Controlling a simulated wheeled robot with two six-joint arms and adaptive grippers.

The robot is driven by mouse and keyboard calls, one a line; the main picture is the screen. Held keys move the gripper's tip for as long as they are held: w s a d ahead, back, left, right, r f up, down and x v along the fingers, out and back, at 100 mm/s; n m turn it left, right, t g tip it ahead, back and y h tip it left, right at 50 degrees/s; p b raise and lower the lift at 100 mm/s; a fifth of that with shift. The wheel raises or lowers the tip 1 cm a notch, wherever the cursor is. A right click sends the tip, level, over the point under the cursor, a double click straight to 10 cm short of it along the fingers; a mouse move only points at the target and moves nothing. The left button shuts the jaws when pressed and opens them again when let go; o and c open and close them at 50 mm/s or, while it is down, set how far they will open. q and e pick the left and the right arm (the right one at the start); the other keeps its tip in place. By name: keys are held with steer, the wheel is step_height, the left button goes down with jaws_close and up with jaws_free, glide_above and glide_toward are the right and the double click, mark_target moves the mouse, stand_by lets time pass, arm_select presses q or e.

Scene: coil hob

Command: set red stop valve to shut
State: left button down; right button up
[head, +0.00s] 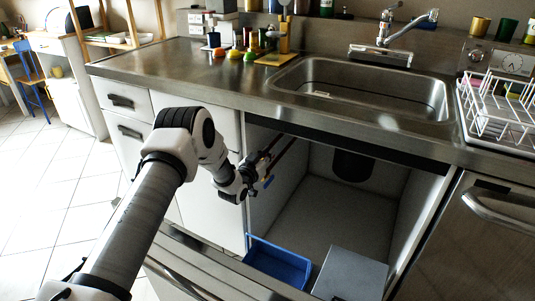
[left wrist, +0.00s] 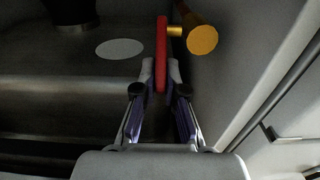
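The red stop valve's long red lever (left wrist: 161,45) shows in the left wrist view, pointing lengthwise between my fingers. A yellow stem joins it to a round yellow valve part (left wrist: 202,40) on its right. My left gripper (left wrist: 161,72) has its two fingertips close against both sides of the lever and looks shut on it. In the head view my left gripper (head: 262,172) is inside the open sink cabinet, by its left wall, and hides most of the valve. A blue part (head: 268,182) shows beside the gripper. My right gripper is not in view.
A blue bin (head: 278,262) and a grey box (head: 350,274) stand at the cabinet's front. A dark cylinder (head: 353,165) hangs under the sink (head: 365,88). The middle of the cabinet floor is clear. The steel counter edge runs above the opening.

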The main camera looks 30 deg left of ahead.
arm_select(q)
steer(key=shift+r+p, duration=0.25)
steer(key=shift+p, duration=0.1)
steer(key=w+r+g+p, duration=0.1)
steer(key=g+p, duration=0.2)
steer(key=p, duration=0.1)
steer(key=shift+w+r, duration=0.1)
steer(key=shift+r, duration=0.1)
steer(key=shift+w+g+p, duration=0.2)
steer(key=shift+g+p, duration=0.1)
steer(key=shift+g, duration=0.2)
steer(key=shift+w+f+g, duration=0.25)
steer(key=shift+w+g, duration=0.05)
steer(key=shift+g, duration=0.5)
steer(key=c, duration=1.2)
jaws_free()
steer(key=shift+c, duration=0.2)
